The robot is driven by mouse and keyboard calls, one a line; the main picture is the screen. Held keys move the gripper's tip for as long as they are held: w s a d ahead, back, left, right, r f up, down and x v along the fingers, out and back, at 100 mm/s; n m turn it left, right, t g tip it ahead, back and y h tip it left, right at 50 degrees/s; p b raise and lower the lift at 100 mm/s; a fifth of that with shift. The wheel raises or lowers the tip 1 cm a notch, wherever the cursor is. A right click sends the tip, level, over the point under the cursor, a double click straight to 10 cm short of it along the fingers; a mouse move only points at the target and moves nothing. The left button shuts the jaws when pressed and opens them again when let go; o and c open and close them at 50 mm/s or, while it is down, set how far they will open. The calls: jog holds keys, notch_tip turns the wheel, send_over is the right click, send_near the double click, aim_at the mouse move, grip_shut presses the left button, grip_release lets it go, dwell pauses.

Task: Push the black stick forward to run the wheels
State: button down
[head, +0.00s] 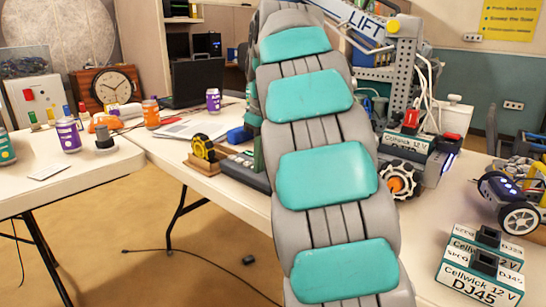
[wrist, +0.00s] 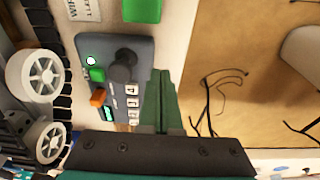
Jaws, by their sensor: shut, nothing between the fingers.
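The black stick (wrist: 123,65) stands on a grey-blue control box (wrist: 119,52) in the wrist view. The box also carries a green button (wrist: 97,75), an orange switch (wrist: 97,98), a white light and a small display. My gripper (wrist: 160,76) has its green fingers shut together with nothing between them. In the wrist picture they are just right of the stick, with a small gap; their height relative to it is unclear. In the head view the box (head: 246,173) lies at the table edge, partly behind my arm, and I cannot make out the stick.
A wheeled machine with an orange-hubbed wheel (head: 401,181) stands right of my arm; white wheels (wrist: 35,75) show in the wrist view. Battery boxes (head: 482,275) and a small car (head: 518,205) are farther right. A yellow wheel on a stand (head: 203,148) is left of the box.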

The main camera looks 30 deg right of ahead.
notch_tip(320, 180, up, 6)
jog(key=p, duration=0.3)
jog(key=shift+f+p, duration=0.25)
jog(key=shift+p, duration=0.05)
dwell(0.4)
jog(key=s+a+f+m+g, duration=0.1)
jog(key=s+a+f, duration=0.3)
jog(key=s+f, duration=0.4)
jog(key=s+a+f+m+g, duration=0.1)
jog(key=s+a+f, duration=0.4)
jog(key=s, duration=0.9)
jog(key=s+a+f+m+g, duration=0.1)
jog(key=s+a+f, duration=0.3)
jog(key=s+f, duration=0.7)
jog(key=shift+s+a+f+m+h, duration=0.2)
jog(key=shift+s+m+h, duration=0.15)
jog(key=shift+m, duration=0.15)
jog(key=shift+d, duration=0.15)
